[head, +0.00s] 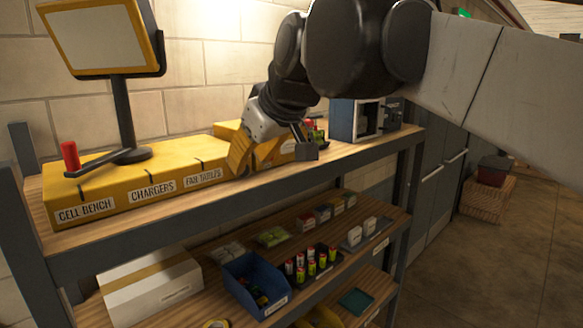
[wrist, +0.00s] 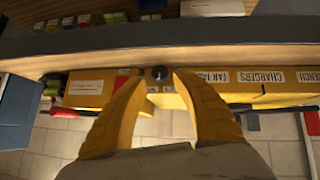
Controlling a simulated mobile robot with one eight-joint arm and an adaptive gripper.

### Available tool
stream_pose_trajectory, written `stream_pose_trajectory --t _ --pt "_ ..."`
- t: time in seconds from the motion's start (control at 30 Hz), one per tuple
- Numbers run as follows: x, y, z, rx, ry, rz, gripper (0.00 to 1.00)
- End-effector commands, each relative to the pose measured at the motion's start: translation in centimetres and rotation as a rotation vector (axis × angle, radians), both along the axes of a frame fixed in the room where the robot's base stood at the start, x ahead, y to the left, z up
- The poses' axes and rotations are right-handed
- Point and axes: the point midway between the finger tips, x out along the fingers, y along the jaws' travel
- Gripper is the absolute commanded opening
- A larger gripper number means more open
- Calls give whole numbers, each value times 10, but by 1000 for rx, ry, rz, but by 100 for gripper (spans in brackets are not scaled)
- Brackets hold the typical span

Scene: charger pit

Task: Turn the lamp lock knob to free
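A small dark round knob (wrist: 160,73) with a pale mark sits on the front of the yellow bench unit, in the upper middle of the wrist view. My gripper (wrist: 158,80) is open, with one yellow finger on each side of the knob. Gaps show between the fingers and the knob, and I see no contact. In the head view my gripper (head: 246,165) is at the front of the yellow bench unit (head: 125,197), right of the FAIR TABLES label. My fingers and wrist hide the knob there. The knob's label is too small to read.
A yellow-framed panel (head: 100,38) stands on a dark post at the left, with a red cylinder (head: 70,155) nearby. A grey box (head: 357,119) stands on the bench at right. Lower shelves hold a blue bin (head: 250,283), cells and a white carton (head: 150,288).

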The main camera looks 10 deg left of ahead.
Motion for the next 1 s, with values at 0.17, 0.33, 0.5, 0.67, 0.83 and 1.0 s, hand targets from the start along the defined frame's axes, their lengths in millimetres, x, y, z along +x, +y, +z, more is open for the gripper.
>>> stream_pose_trajectory --t 0.17,0.33,0.5,0.67,0.83,1.0 --pt "15 12 -19 -1 0 1 34" --pt "21 17 -27 -1 1 0 34" --pt "22 18 -28 -1 1 0 34" --pt "22 18 -28 -1 1 0 14" --pt "22 18 -28 0 1 1 0" --pt "23 16 -27 50 63 -5 0"
